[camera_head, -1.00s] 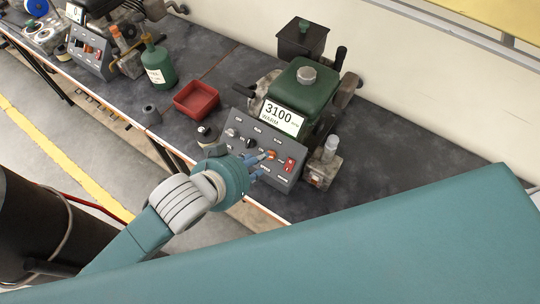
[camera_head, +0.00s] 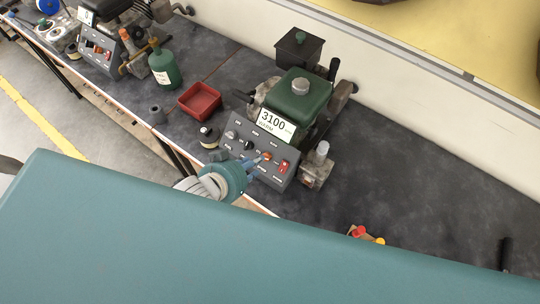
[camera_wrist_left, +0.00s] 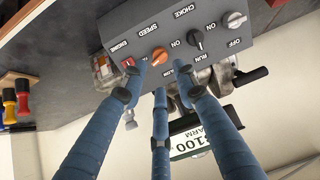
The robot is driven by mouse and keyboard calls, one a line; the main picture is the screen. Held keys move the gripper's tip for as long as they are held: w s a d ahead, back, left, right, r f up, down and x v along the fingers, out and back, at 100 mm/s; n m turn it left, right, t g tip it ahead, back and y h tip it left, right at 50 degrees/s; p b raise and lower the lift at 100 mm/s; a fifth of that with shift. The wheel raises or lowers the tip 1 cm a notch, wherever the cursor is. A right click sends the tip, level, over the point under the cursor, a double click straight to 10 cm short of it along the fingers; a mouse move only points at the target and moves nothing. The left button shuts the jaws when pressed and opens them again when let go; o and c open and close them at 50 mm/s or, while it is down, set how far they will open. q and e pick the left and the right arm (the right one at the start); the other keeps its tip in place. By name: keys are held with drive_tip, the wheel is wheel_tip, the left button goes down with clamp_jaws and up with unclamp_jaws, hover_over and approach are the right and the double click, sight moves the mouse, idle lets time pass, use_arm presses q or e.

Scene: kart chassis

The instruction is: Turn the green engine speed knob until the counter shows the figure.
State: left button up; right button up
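The green engine (camera_head: 303,98) stands on the bench with a grey control panel (camera_head: 243,147) at its front. Its counter (camera_head: 276,124) reads 3100, with WARM below. The speed knob is orange (camera_head: 266,156); in the left wrist view it (camera_wrist_left: 159,56) sits beneath the SPEED label. My left gripper (camera_head: 254,166) is at the panel. In the left wrist view its three blue fingers (camera_wrist_left: 160,80) are spread around and just below the orange knob. Whether they touch it I cannot tell. My right gripper is out of view.
Beside the orange knob are a red engine switch (camera_head: 283,167) and a black choke knob (camera_wrist_left: 195,38). A red tray (camera_head: 200,101) and a green bottle (camera_head: 164,66) stand to the left. Red and yellow items (camera_head: 366,234) lie near the right front edge. The right bench top is mostly clear.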

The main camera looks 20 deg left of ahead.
use_arm(q)
drive_tip(key=p+x, duration=0.1)
drive_tip(key=x, duration=0.7)
drive_tip(key=shift+w+d+f, duration=0.1)
drive_tip(key=shift+w+f, duration=0.15)
drive_tip(key=shift+w, duration=0.05)
drive_tip(key=shift+c, duration=0.2)
clamp_jaws()
